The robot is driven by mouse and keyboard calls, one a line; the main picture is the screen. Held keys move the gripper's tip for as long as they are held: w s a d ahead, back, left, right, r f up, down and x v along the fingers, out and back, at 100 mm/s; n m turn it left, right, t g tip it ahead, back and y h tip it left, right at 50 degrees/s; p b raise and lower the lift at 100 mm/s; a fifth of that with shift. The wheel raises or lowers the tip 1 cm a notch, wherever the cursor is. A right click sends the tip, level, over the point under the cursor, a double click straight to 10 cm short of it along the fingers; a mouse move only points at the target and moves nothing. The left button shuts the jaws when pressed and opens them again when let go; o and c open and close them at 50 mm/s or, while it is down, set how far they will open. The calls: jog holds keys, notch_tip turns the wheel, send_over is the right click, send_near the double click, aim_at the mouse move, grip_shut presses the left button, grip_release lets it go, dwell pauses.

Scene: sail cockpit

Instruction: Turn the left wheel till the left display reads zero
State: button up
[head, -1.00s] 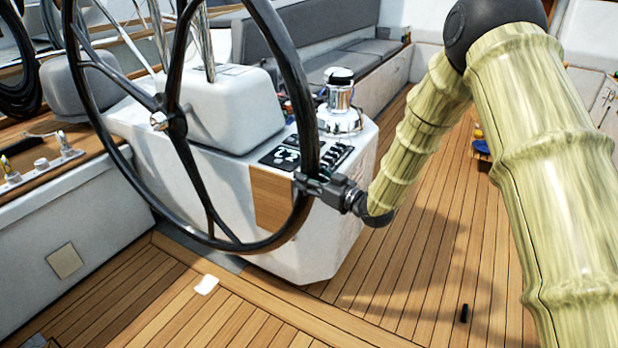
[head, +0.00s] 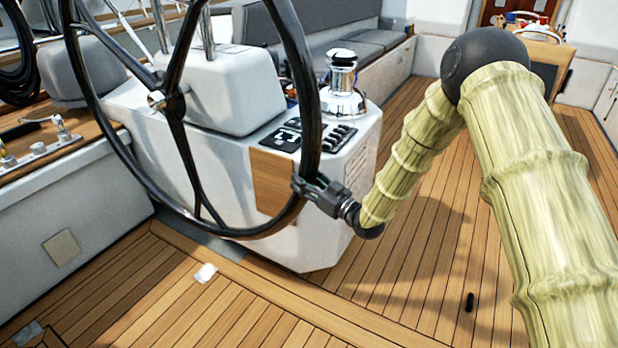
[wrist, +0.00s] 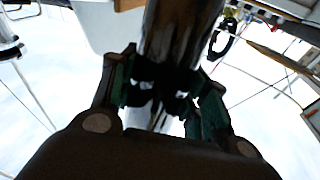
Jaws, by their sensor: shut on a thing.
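The large black steering wheel (head: 313,75) stands upright in the left half of the head view, in front of a white pedestal (head: 230,105). My gripper (head: 305,188) is shut on the lower right part of its rim. In the wrist view, the dark rim (wrist: 180,35) runs between the two fingers of my gripper (wrist: 160,95). A display with a legible reading does not show in either view.
A chrome winch (head: 342,85) and a panel of black switches (head: 310,135) sit on the pedestal. Grey bench seats (head: 350,55) lie behind. The teak deck (head: 440,230) is mostly clear, with a small black object (head: 469,302) and a white piece (head: 206,273) on it.

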aim_at(301, 208)
jog(key=shift+t+y, duration=0.6)
jog(key=shift+t, duration=0.2)
jog(key=a+f+b, duration=0.1)
jog(key=f+b, duration=0.1)
jog(key=f, duration=0.1)
jog(key=w+a+f+b, duration=0.1)
jog(key=f+b, duration=0.1)
jog(key=f, duration=0.1)
jog(key=a+f+b, duration=0.1)
jog(key=f+b, duration=0.1)
jog(key=f, duration=0.2)
jog(key=shift+w+a, duration=0.15)
jog(key=shift+w, duration=0.25)
jog(key=shift+r, duration=0.1)
jog(key=o, duration=1.5)
jog(key=shift+c, duration=0.2)
jog(key=v, duration=1.2)
